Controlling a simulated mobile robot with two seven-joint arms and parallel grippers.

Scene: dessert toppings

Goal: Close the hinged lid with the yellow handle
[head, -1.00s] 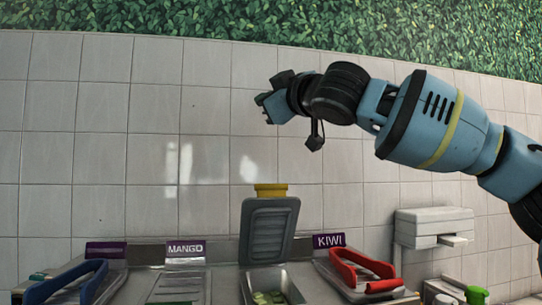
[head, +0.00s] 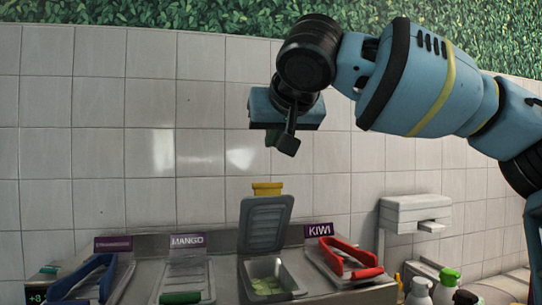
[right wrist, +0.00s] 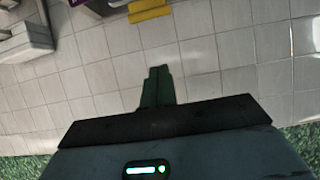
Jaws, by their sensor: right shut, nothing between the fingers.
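The hinged lid (head: 265,224) is grey and stands open, nearly upright, behind its bin (head: 268,282) of green pieces in the head view. Its yellow handle (head: 267,188) is at the top edge. The yellow handle also shows at the top of the right wrist view (right wrist: 149,10). My right gripper (head: 274,138) is above the lid and apart from it, in front of the tiled wall. Its fingers (right wrist: 158,84) are together and empty in the right wrist view. My left gripper is not in view.
Blue tongs (head: 84,279) and a green-handled tool (head: 181,297) are left of the bin. Red tongs (head: 345,258) lie to the right. A white dispenser (head: 414,215) is on the wall at right. Bottles (head: 447,284) stand at lower right.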

